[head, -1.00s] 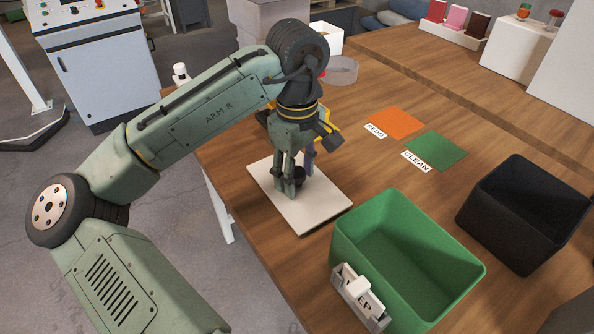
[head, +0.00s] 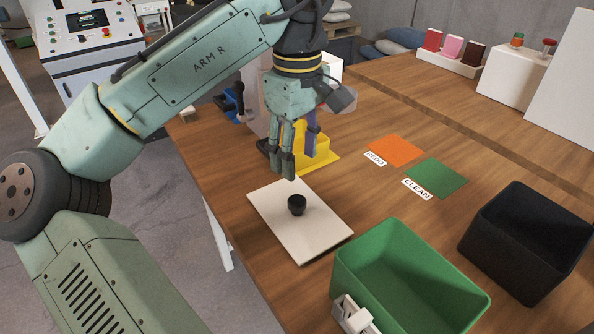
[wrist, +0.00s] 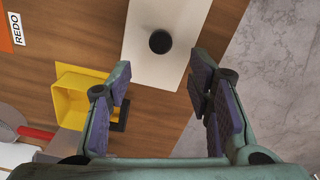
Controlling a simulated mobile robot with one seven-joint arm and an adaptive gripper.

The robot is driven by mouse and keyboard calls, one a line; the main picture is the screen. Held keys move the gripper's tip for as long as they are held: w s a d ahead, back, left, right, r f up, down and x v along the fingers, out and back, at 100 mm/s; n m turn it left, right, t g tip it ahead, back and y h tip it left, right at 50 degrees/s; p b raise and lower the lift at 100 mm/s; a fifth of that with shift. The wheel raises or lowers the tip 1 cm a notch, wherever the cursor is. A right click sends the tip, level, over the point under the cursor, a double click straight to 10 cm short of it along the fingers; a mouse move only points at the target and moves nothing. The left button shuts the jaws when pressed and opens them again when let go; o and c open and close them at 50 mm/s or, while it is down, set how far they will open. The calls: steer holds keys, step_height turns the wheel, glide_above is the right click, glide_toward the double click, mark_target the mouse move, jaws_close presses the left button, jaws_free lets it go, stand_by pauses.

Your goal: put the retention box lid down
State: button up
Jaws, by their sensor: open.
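The retention box lid (head: 277,222) is a flat cream-white panel with a round black knob (head: 297,205) in its middle. It lies flat on the wooden table, near its left edge. It also shows at the top of the wrist view (wrist: 150,62), with the knob (wrist: 160,41) ahead of the fingers. My gripper (head: 295,160) is open and empty. It hangs above the table, up and behind the knob and apart from it. In the wrist view the gripper's fingers (wrist: 161,85) stand wide apart.
A green bin (head: 385,290) stands right of the lid, with a black bin (head: 525,240) beyond. Orange (head: 396,150) and green (head: 436,178) mats lie behind the bins. A yellow thing (head: 318,160) stands just behind my gripper. The floor drops away at left.

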steer(key=shift+r, duration=0.4)
